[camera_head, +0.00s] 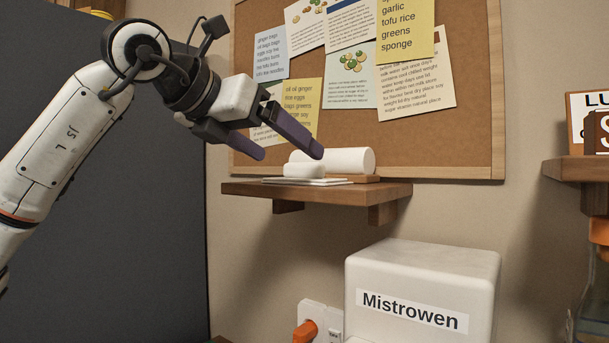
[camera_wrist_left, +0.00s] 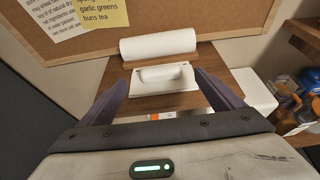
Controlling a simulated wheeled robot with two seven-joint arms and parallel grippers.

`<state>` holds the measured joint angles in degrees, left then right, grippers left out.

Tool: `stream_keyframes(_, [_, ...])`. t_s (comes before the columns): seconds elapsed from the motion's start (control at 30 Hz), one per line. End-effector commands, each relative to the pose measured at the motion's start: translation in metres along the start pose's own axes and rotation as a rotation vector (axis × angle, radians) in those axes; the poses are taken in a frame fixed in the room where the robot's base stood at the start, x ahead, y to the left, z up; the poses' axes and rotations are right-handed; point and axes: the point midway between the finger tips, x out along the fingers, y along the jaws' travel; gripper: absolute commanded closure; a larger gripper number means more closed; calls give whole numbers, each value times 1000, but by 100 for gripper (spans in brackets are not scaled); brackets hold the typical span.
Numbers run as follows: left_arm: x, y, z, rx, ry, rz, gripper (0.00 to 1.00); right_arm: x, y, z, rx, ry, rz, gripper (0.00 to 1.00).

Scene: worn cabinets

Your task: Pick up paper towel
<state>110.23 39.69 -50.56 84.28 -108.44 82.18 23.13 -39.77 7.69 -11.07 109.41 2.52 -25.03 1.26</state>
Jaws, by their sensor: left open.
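The white paper towel roll (camera_head: 352,160) lies on its side at the back of a small wooden wall shelf (camera_head: 300,190). It also shows in the left wrist view (camera_wrist_left: 158,44), lying crosswise beyond the fingertips. My left gripper (camera_head: 289,152) comes in from the left, above and before the shelf's left part. Its two purple fingers are spread with nothing held; they also show in the left wrist view (camera_wrist_left: 163,76). The roll is apart from the fingers. My right gripper is not in view.
A corkboard (camera_head: 480,120) with notes hangs behind. A white box marked Mistrowen (camera_head: 420,275) stands below. Another shelf (camera_head: 575,170) is at right.

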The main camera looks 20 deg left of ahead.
Motion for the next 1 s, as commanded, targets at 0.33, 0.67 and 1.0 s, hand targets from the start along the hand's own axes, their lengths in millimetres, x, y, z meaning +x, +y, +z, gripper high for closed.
stream_keyframes(0.33, [45, 0, 3, -2, 3, -1, 12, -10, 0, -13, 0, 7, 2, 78])
stream_keyframes(0.67, [54, 0, 2, -1, 0, -2, 12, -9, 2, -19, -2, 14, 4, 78])
stream_keyframes(1.0, [53, 0, 2, -1, 0, -2, 62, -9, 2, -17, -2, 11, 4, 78])
